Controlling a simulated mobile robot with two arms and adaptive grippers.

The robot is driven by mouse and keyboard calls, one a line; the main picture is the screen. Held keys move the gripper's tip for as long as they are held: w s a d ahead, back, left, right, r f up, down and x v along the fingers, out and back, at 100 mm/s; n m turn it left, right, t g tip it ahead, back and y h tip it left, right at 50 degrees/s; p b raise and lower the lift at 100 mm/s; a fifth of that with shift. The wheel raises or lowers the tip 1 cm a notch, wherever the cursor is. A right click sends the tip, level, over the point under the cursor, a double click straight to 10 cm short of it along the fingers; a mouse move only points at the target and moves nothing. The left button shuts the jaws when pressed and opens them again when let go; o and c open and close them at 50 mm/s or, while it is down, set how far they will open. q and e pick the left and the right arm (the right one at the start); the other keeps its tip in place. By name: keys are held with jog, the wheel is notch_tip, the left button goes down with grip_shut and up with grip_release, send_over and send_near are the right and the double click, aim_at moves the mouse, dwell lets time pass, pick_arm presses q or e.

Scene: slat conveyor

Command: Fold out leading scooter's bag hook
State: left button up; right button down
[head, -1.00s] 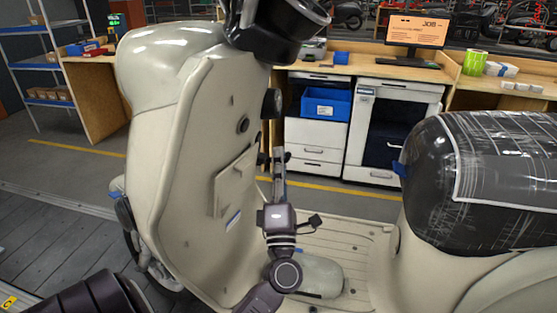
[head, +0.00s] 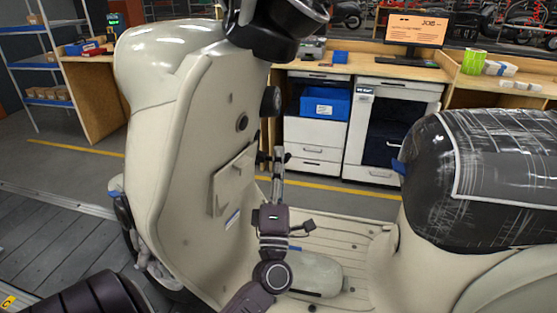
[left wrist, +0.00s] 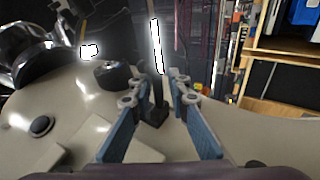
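The leading scooter's cream leg shield (head: 190,150) fills the left of the head view. The bag hook (head: 262,158) is a small dark piece on its rear face, partly hidden by my left gripper (head: 274,158). In the left wrist view the dark hook (left wrist: 156,108) stands between the two blue-padded fingers of my left gripper (left wrist: 157,88). The fingers are open, with gaps on both sides of the hook. I cannot tell how far the hook is folded. My right gripper is not in view.
The handlebar area (head: 275,30) overhangs above. The wrapped seat (head: 480,180) is at right, and the footboard (head: 345,240) lies below. A workbench (head: 340,66) stands behind.

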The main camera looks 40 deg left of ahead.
pick_arm(q)
jog(key=shift+s, duration=0.1)
jog(key=v, duration=1.2)
dwell(0.4)
